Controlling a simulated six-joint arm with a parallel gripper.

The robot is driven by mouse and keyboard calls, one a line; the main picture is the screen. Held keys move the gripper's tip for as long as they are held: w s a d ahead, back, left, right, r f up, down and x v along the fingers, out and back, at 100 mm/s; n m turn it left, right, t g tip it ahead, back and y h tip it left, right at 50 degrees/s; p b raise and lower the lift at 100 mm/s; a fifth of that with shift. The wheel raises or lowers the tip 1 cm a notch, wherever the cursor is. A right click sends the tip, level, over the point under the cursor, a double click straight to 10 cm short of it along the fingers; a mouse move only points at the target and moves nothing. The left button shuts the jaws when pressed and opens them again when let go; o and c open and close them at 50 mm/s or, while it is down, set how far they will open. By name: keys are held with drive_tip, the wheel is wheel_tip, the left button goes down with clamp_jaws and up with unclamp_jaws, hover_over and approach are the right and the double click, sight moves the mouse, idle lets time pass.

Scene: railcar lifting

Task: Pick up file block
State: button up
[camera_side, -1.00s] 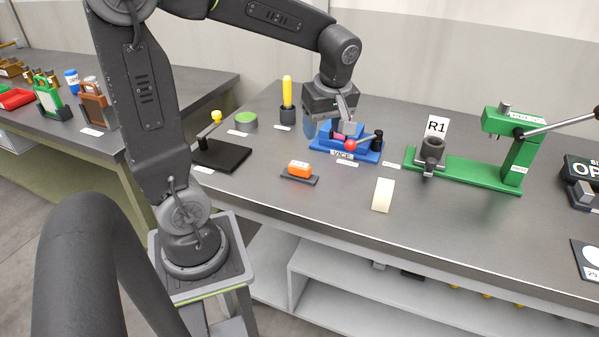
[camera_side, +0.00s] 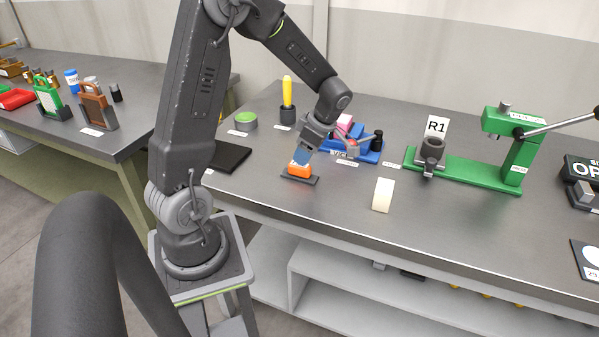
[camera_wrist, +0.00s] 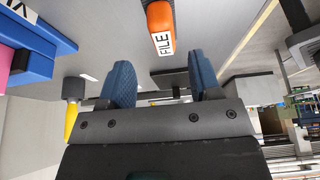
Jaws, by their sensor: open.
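The file block is orange with a white face lettered FILE. In the side view the file block (camera_side: 299,171) sits on a small dark base on the bench, and my gripper (camera_side: 301,157) is just above and behind it, covering its upper part. In the wrist view the file block (camera_wrist: 160,27) shows at the top centre, beyond the fingertips. My gripper (camera_wrist: 162,78) has two blue pads standing apart with nothing between them, so it is open and empty.
A blue vise (camera_side: 370,152) with a pink block (camera_side: 344,121) stands right behind the gripper. A cream block (camera_side: 383,195) stands to the right. A green press (camera_side: 470,172) is farther right. The bench front is clear.

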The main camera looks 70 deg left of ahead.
sight(299, 171)
drive_tip(key=shift+d+x, duration=0.15)
drive_tip(key=shift+x, duration=1.25)
drive_tip(key=shift+d+x, duration=0.15)
drive_tip(key=shift+x, duration=1.25)
clamp_jaws()
